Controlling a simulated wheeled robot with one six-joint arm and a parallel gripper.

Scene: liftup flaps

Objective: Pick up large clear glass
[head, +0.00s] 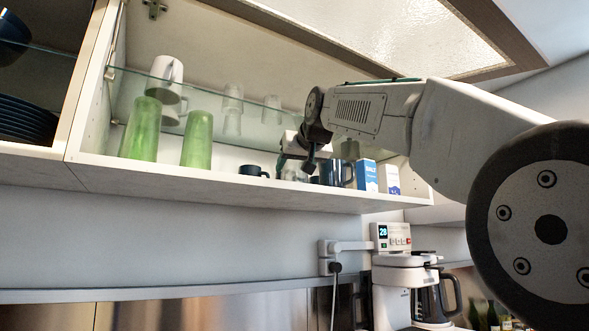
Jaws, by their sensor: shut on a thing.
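My gripper (294,167) reaches into the open wall cabinet, low over its bottom shelf. Its dark fingers are shut on what looks like a clear glass (292,172), small and faint in the head view and partly hidden by the fingers. I cannot tell its full height or whether it touches the shelf. Other clear glasses (232,98) stand on the glass shelf, with another one (272,103) to their right. A further clear glass (349,150) shows partly behind my arm.
Green glasses (197,140) and a small dark cup (253,171) stand to the left on the bottom shelf. A dark mug (333,173) and blue-white cartons (367,175) stand close right. The glass shelf (200,95) and raised flap (390,30) are above.

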